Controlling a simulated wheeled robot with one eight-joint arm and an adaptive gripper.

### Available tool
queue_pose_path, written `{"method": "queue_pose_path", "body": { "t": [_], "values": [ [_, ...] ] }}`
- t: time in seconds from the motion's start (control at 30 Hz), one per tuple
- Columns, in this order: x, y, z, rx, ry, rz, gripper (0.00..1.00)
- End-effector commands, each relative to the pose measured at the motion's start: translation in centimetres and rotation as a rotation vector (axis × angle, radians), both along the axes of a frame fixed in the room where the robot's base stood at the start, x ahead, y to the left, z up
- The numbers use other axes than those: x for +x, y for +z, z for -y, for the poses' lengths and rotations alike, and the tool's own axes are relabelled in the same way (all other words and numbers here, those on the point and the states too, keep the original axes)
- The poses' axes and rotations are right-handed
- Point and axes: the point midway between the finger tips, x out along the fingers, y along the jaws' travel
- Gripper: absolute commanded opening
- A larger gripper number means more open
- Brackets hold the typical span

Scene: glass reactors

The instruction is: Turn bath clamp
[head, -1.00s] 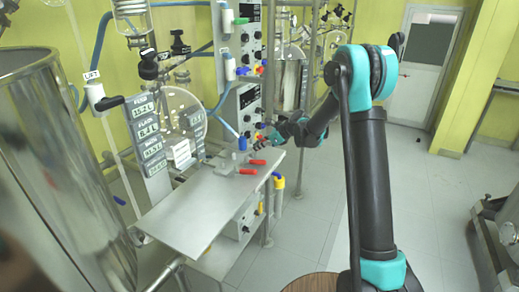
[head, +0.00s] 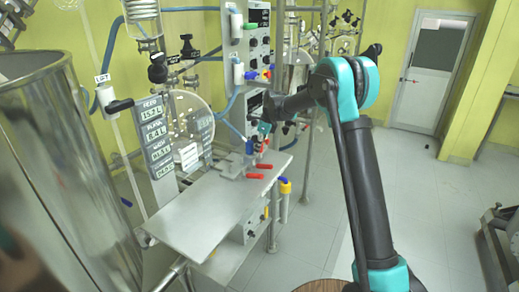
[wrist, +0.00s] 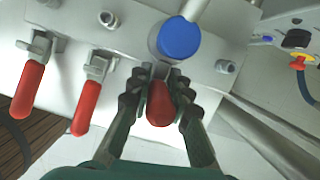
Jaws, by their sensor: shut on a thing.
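In the wrist view, my gripper (wrist: 160,112) is shut around a red clamp handle (wrist: 159,103) just below a blue round cap (wrist: 180,38). The handle's grey bracket is mostly hidden behind it and the finger bases. Two more red-handled clamps, the near one (wrist: 87,105) and the far one (wrist: 29,88), stand apart to the left on the same grey metal plate. In the head view my gripper (head: 264,130) is small and dark beside the control box, and the held handle is hard to make out there. Two free red handles (head: 257,177) show on the steel bench.
A steel bench (head: 195,225) lies below the clamps. A large metal vessel (head: 50,180) fills the left side. Control boxes (head: 259,40) with hoses stand behind the gripper. A yellow-and-blue valve (head: 285,186) hangs at the bench's right.

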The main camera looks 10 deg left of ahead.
Motion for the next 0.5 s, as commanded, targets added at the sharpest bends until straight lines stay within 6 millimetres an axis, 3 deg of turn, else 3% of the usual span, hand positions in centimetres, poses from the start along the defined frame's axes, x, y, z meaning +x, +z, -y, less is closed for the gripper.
{"method": "queue_pose_path", "body": {
  "t": [0.43,0.47,0.5],
  "values": [
    [-0.11,-0.1,-0.07,-0.008,0.002,-0.005,0.0],
    [-0.11,-0.1,-0.07,-0.008,0.002,-0.005,0.22],
    [-0.11,-0.1,-0.07,-0.007,0.002,-0.005,0.27]
  ]
}}
